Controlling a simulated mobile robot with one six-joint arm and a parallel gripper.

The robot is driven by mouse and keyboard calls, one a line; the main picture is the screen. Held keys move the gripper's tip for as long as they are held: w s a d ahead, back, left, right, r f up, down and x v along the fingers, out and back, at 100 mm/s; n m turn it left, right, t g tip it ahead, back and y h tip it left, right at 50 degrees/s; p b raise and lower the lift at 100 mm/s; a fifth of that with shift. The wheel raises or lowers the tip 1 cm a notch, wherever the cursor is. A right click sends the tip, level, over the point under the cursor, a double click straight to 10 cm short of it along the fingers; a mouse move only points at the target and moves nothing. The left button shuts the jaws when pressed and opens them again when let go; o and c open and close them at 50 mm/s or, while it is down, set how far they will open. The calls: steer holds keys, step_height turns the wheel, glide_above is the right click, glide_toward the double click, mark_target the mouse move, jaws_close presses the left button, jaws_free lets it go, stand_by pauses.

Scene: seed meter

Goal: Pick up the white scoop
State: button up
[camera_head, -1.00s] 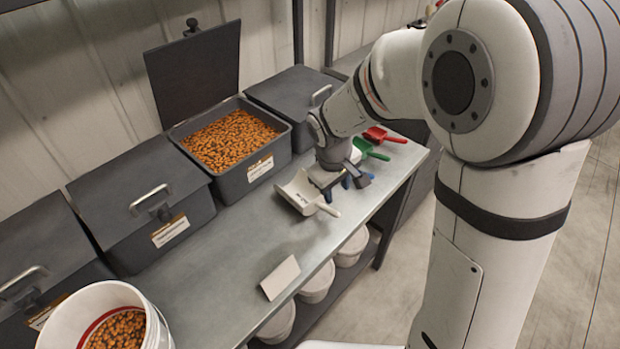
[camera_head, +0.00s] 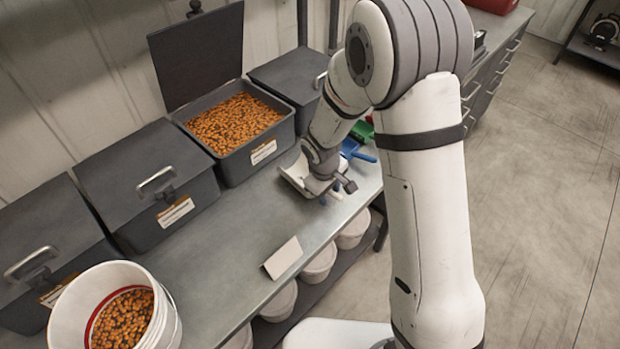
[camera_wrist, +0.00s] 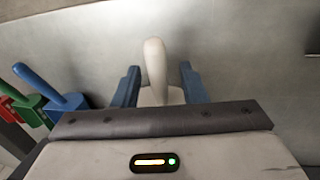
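The white scoop (camera_head: 294,178) lies on the metal bench, partly hidden behind my gripper in the head view. In the wrist view its pale handle (camera_wrist: 155,66) stands between the two blue fingers of my gripper (camera_wrist: 159,88). There is a gap between the handle and each finger, so the gripper is open around it and not closed on it. In the head view my gripper (camera_head: 325,191) is low over the bench at the scoop; its fingertips are hard to make out there.
A blue scoop (camera_wrist: 52,92), a green scoop (camera_wrist: 28,106) and a red scoop (camera_wrist: 8,112) lie to the left in the wrist view. An open seed bin (camera_head: 240,168) stands behind. A white bucket (camera_head: 66,312) and a small card (camera_head: 283,258) are on the bench.

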steer(key=shift+c, duration=0.5)
jaws_close()
step_height(320, 180, up, 10)
steer(key=shift+r+b, duration=0.1)
steer(key=shift+b, duration=0.45)
steer(key=c, duration=0.5)
jaws_free()
jaws_close()
